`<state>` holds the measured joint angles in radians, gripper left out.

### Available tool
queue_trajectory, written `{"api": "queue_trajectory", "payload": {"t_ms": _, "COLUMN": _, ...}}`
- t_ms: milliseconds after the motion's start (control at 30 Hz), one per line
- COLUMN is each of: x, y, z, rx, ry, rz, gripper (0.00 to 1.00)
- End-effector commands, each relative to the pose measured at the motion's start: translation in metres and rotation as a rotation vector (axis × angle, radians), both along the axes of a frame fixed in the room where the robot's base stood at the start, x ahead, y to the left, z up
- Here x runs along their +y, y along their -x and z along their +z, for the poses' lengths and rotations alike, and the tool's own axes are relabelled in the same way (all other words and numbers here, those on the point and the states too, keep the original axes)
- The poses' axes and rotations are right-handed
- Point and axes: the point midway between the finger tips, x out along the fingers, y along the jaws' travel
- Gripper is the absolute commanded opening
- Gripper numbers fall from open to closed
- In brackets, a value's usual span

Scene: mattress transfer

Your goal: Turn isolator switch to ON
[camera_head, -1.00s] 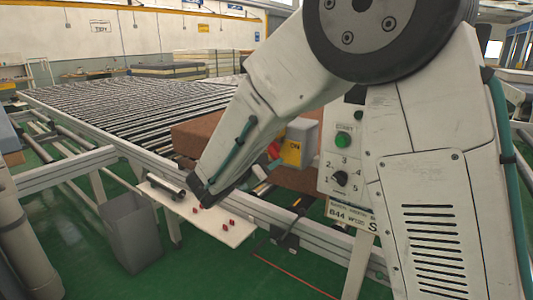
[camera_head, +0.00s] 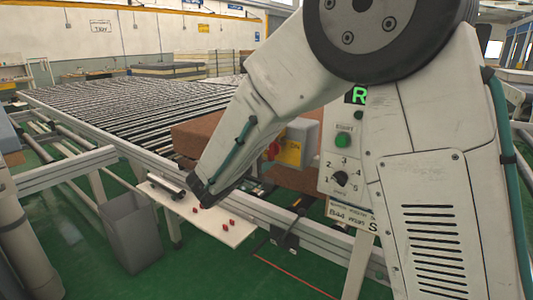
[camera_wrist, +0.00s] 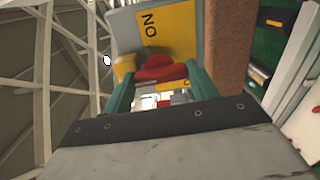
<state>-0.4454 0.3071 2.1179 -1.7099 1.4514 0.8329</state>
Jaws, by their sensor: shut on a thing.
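The isolator switch is a grey box (camera_head: 303,134) with a yellow plate (camera_head: 291,152) marked ON and a red handle (camera_head: 272,151), right of my forearm in the head view. In the wrist view the yellow plate (camera_wrist: 166,32) fills the top middle, with its ON lettering turned on its side. The red handle (camera_wrist: 158,68) lies across the picture below it. My gripper (camera_wrist: 158,78) has its green fingers on either side of the red handle and is shut on it. In the head view my arm hides the gripper.
A brown block (camera_head: 200,133) lies by the roller conveyor (camera_head: 125,105) behind the switch. A control panel (camera_head: 343,160) with a green button and a black selector stands at right. A white shelf (camera_head: 232,236) with small red pieces and a grey bin (camera_head: 132,232) are in front.

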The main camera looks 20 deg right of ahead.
Motion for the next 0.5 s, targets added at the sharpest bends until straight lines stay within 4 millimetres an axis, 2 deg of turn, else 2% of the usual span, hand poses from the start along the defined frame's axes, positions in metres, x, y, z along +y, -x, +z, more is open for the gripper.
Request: {"api": "queue_trajectory", "payload": {"t_ms": 500, "x": -0.0004, "y": 0.0015, "z": -0.0027, "rx": -0.032, "ry": -0.028, "rz": -0.003, "gripper": 0.35}}
